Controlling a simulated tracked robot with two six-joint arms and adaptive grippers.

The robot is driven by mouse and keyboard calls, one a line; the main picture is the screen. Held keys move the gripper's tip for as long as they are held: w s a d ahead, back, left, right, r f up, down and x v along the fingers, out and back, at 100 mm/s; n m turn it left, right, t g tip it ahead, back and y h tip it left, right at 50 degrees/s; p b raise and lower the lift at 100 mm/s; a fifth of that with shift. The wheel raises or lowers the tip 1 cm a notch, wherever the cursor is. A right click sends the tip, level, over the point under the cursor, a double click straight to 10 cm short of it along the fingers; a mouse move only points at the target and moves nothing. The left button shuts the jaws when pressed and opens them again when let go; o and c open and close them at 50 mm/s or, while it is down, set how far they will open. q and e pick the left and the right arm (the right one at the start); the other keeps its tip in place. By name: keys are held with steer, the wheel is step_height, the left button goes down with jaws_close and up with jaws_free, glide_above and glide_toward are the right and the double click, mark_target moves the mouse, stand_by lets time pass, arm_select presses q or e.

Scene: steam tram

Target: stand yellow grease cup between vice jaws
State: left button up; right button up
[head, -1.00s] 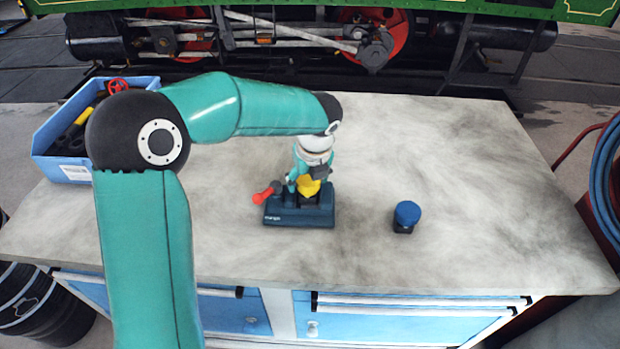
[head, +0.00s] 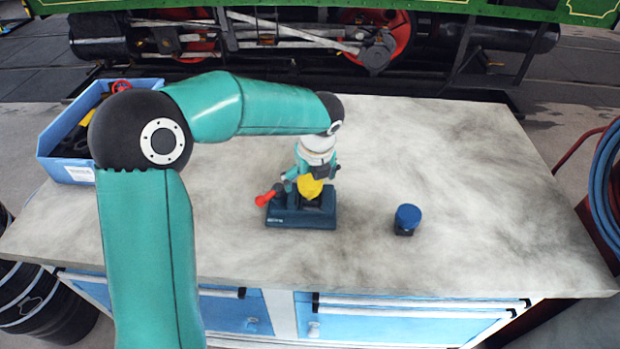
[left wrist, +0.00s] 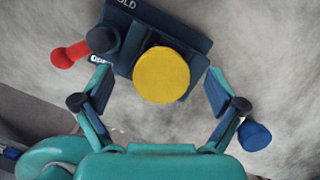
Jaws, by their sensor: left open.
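The yellow grease cup (head: 310,187) is at the dark blue vice (head: 300,217) on the workbench. In the left wrist view the cup's round yellow top (left wrist: 162,75) covers part of the vice (left wrist: 190,25), so its seat between the jaws is hidden. The vice has a red-knobbed handle (left wrist: 69,55) on its left. My left gripper (head: 316,172) is just above the cup. In the left wrist view its fingers (left wrist: 160,98) are spread wide on both sides of the cup, apart from it. My right gripper is not in view.
A blue-capped cup (head: 407,219) stands on the bench right of the vice. A blue bin (head: 72,171) with tools is at the back left. The bench (head: 470,190) is clear on the right. A green steam tram stands behind it.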

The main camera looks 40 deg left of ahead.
arm_select(q)
steer(key=shift+r+p, duration=2.6)
steer(key=shift+r, duration=0.4)
steer(key=shift+f, duration=0.15)
